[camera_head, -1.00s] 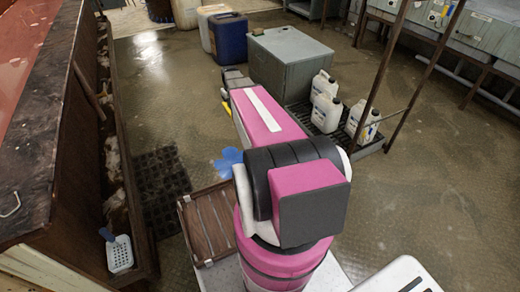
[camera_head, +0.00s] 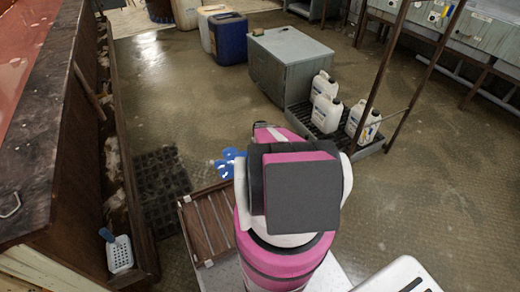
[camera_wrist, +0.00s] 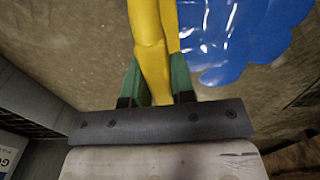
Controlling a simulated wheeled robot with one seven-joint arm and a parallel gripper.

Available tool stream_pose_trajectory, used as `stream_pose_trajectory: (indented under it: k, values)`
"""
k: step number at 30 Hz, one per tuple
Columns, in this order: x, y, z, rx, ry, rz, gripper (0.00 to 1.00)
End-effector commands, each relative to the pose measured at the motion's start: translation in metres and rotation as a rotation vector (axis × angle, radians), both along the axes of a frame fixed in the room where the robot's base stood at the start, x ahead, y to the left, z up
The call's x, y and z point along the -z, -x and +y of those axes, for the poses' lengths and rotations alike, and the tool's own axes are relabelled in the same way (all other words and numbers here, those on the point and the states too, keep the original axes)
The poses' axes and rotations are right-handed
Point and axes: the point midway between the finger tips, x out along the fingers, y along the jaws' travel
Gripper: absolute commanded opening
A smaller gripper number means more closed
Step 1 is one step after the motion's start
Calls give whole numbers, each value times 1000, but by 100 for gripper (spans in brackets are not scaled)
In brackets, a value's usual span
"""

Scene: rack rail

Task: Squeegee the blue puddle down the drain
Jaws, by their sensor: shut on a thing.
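The blue puddle (camera_head: 230,163) lies on the floor left of my arm in the head view, partly hidden by it. It fills the upper right of the wrist view (camera_wrist: 245,35), shiny and lobed. A dark square grid (camera_head: 160,188), apparently the drain grate, is in the floor left of the puddle. In the wrist view my gripper (camera_wrist: 156,78) has green fingers shut on the squeegee's yellow handle (camera_wrist: 146,25). A dark bolted bar (camera_wrist: 160,123) crosses below; I cannot tell whether it belongs to the squeegee. The head view hides my gripper behind my arm.
A slatted wooden rack (camera_head: 208,224) lies near the puddle. A wooden trough (camera_head: 85,170) borders the left side. A grey cabinet (camera_head: 290,68) and white jugs (camera_head: 326,112) stand ahead on the right. The floor left of the cabinet is open.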

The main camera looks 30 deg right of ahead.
Motion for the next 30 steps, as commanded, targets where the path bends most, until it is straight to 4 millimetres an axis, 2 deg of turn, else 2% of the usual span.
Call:
stream_pose_trajectory:
  k: [8,21,30]
  values:
    - [20,0,0,0,-1,1,0]
    - [65,0,-1,0,-1,1,0]
    - [72,2,30,-1,0,0,0]
